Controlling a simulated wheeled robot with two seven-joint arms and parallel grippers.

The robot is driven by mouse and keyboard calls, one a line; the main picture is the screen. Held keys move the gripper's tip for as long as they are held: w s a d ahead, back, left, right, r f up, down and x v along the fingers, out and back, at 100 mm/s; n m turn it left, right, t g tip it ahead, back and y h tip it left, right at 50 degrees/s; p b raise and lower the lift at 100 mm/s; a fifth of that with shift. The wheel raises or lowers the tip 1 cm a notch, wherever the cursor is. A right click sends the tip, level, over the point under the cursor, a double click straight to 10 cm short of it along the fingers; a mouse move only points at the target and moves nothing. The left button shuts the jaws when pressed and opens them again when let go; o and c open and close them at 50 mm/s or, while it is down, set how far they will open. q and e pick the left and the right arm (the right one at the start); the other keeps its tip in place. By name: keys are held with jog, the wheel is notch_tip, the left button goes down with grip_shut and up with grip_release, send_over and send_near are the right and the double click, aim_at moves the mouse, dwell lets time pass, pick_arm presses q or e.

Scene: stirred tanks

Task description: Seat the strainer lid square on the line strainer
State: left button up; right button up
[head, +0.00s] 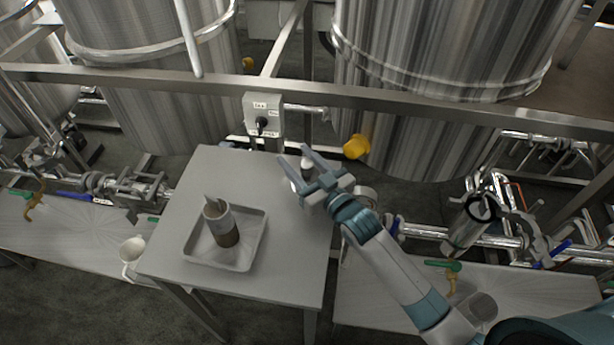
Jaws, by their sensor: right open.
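A metal cylinder that looks like the line strainer (466,226) stands tilted on the pipework at the right, with a dark round opening at its top. I cannot pick out the strainer lid with certainty. My right gripper (292,154) is open over the back right corner of the small grey table (290,262), its fingers pointing to the back left. A small white item with a dark part (307,161) shows beside the fingers and is partly hidden by them. I cannot tell whether they touch. My left gripper is not in view.
A shallow tray (258,246) on the table holds a cup with a brown band (222,224) and a scoop-like tool in it. A white jug (131,250) stands at the left. A switch box (263,115) hangs on the rail behind. The table's front right is clear.

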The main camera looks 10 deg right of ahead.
jog(key=shift+c, duration=0.9)
jog(key=c, duration=1)
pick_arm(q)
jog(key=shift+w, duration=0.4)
pick_arm(e)
grip_shut()
jog(key=shift+r, duration=0.1)
